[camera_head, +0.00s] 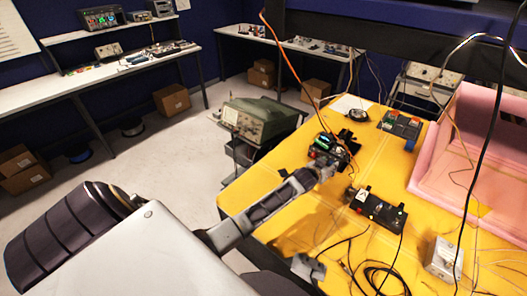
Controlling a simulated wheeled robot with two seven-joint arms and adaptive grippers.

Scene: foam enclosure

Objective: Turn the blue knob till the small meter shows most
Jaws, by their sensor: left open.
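My left arm reaches in from the left over the yellow table, and its gripper (322,168) is open beside a small cluttered device with green and red parts (326,148). I cannot tell whether the gripper touches it. A black box (376,210) with a white label and small coloured parts on its front sits nearer on the table. A dark unit (401,125) with green and red faces and some blue stands farther back. I cannot tell for certain which part is the blue knob or the small meter.
A pink foam enclosure (480,160) stands at the right of the yellow table (290,238). A silver box (443,259) sits at the front right. Loose cables lie at the front and hang across the view. A green oscilloscope (258,120) stands behind the arm.

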